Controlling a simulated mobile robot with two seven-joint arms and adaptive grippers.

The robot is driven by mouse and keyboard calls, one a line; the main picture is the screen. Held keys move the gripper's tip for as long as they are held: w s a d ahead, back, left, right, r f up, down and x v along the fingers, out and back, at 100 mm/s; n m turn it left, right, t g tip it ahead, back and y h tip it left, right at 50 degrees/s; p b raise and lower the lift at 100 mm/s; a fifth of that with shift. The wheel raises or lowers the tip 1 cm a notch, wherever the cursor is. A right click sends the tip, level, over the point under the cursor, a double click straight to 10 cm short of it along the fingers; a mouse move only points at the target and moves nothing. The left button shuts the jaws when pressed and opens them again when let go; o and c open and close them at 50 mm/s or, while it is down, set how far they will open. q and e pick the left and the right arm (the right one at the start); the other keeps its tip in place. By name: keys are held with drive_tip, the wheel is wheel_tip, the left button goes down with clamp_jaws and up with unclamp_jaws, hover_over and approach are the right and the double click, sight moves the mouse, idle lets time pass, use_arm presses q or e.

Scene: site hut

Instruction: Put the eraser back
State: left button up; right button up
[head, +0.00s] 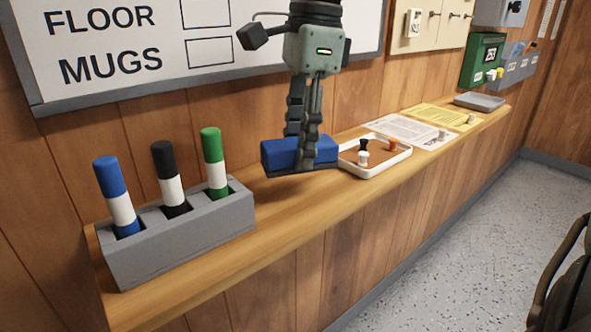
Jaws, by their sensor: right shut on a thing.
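The eraser (281,155) is a blue block with a dark underside. My right gripper (309,150) comes down from the top of the head view and is shut on the eraser. It holds the eraser over the wooden shelf (262,210), left of the white tray, seemingly a little above the wood. The gripper's fingers hide part of the eraser's middle. My left gripper is not in view.
A grey holder (185,238) with blue, black and green markers stands at the left of the shelf. A white tray (375,172) with small pieces, papers (408,131) and a grey tray (480,102) lie to the right. A whiteboard (110,80) hangs behind.

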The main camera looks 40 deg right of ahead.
wheel_tip(320, 180, down, 4)
drive_tip(key=shift+f, duration=0.25)
drive_tip(key=shift+w, duration=0.1)
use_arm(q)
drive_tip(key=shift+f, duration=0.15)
use_arm(e)
drive_tip(key=shift+f, duration=0.15)
drive_tip(key=o, duration=0.7)
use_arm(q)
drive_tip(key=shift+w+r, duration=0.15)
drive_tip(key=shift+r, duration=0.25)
use_arm(e)
drive_tip(key=o, duration=0.3)
